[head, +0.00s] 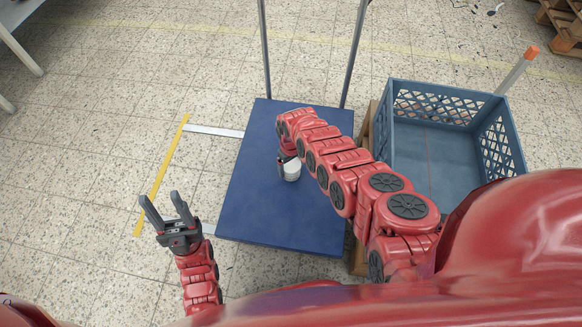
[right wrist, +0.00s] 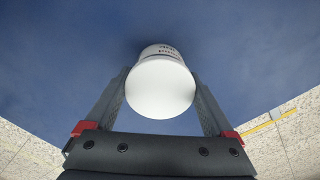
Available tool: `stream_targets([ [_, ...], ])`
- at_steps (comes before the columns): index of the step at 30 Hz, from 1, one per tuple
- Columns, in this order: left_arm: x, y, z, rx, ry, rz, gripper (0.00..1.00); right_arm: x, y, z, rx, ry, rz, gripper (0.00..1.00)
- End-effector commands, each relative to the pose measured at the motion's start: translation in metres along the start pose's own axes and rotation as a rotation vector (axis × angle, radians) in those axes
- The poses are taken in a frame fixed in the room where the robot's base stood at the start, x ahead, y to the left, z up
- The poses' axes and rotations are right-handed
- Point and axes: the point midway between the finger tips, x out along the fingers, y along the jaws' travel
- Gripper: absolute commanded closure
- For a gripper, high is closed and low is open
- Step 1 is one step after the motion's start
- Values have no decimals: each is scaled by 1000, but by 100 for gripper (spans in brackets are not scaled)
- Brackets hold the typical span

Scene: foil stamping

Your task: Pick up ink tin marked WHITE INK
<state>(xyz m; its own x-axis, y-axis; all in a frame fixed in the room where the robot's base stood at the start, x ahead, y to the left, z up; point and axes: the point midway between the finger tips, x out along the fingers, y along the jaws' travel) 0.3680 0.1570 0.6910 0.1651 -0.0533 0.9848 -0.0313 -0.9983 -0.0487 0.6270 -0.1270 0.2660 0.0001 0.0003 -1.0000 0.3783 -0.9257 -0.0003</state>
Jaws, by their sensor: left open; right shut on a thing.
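A white ink tin (head: 291,170) stands on the blue platform (head: 262,212), partly hidden by my right gripper (head: 284,165). In the right wrist view the tin (right wrist: 160,88) sits between the two fingers of my right gripper (right wrist: 162,98), which is shut on it. Dark lettering shows on its side, too small and foreshortened to read. The platform surface lies close behind the tin; I cannot tell if the tin touches it. My left gripper (head: 168,210) is open and empty, over the tiled floor left of the platform.
A blue crate (head: 440,101) with lattice walls stands right of the platform and looks empty. Two metal posts (head: 354,55) rise at the platform's far edge. Yellow tape (head: 162,175) and a white strip (head: 213,131) mark the floor at left. Wooden pallets (head: 565,22) lie at the far right.

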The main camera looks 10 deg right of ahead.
Motion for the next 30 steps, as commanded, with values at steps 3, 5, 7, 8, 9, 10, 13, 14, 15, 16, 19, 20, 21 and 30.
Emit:
stream_targets([
  [3,5,0,-1,0,0,0,50,-5,0,0,0,0,0,90],
  [5,9,0,-2,0,0,0,50,-10,0,0,0,0,0,90],
  [7,17,-1,-3,0,0,0,50,-18,0,0,0,0,0,90],
  [8,21,-1,-4,0,0,0,50,-22,0,0,0,0,0,90],
  [9,27,-1,-5,0,0,0,50,-29,0,0,0,0,0,90],
  [10,33,-2,-6,0,0,0,50,-35,0,0,0,0,0,90],
  [13,56,-3,-10,0,0,0,50,-48,-6,8,1,-3,-1,90],
  [14,64,-3,-11,0,0,0,50,-49,-11,12,0,-3,-3,90],
  [15,75,-4,-13,0,0,0,50,-50,-17,20,0,-6,-5,90],
  [16,84,-4,-14,0,0,0,50,-51,-22,25,1,-6,-6,90],
  [19,112,-6,-19,0,0,0,50,-54,-40,43,0,-5,-7,90],
  [20,120,-6,-20,0,0,0,50,-55,-45,49,0,-4,-6,90],
  [21,131,-6,-22,0,0,0,50,-56,-52,56,1,-3,-5,90],
  [30,171,-8,-29,0,0,0,50,-53,-94,101,1,-2,-3,90],
])
